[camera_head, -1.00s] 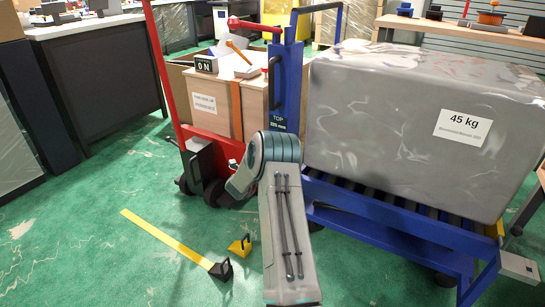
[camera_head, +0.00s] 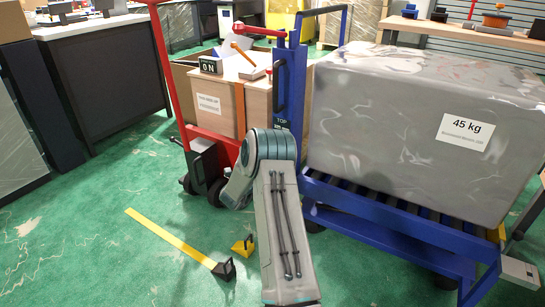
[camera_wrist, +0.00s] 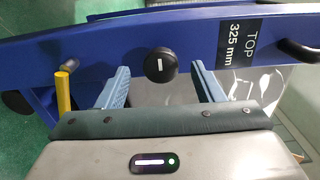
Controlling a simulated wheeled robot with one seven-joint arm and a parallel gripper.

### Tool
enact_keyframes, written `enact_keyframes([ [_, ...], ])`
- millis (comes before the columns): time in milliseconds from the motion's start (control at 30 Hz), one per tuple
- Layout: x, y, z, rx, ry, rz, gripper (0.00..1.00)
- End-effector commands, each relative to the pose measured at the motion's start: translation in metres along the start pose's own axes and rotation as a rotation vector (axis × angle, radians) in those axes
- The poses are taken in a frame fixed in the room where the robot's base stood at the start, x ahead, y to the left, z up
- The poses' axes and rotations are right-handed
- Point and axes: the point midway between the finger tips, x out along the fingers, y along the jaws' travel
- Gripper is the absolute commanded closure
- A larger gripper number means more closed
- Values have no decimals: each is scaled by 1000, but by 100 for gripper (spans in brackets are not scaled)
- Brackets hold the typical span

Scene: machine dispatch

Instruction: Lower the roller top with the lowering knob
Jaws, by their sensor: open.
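The black round knob (camera_wrist: 161,67) with a white bar mark sits on the blue upright (camera_wrist: 110,58) in the wrist view. My gripper (camera_wrist: 162,88) is open, with one blue finger on each side of the knob. The knob shows between the fingers with gaps on both sides; I cannot tell how deep it sits between them. The roller top (camera_head: 400,205) is a blue frame with dark rollers, under a grey wrapped load (camera_head: 415,125) marked 45 kg. In the head view my arm hides the gripper and the knob.
A "TOP 325 mm" label (camera_wrist: 236,48) and a black handle (camera_wrist: 300,50) are right of the knob. A yellow rod (camera_wrist: 63,92) stands to the left. A red pallet truck (camera_head: 172,75) with boxes is left of the blue upright.

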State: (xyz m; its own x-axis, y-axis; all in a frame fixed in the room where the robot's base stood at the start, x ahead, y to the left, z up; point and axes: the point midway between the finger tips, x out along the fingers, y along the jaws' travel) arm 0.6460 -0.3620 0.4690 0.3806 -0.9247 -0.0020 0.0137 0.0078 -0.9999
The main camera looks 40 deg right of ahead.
Motion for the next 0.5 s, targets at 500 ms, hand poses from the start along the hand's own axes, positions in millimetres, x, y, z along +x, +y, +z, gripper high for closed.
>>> enact_keyframes([
  [500, -92, -1, 2, -1, -4, 1, 39],
])
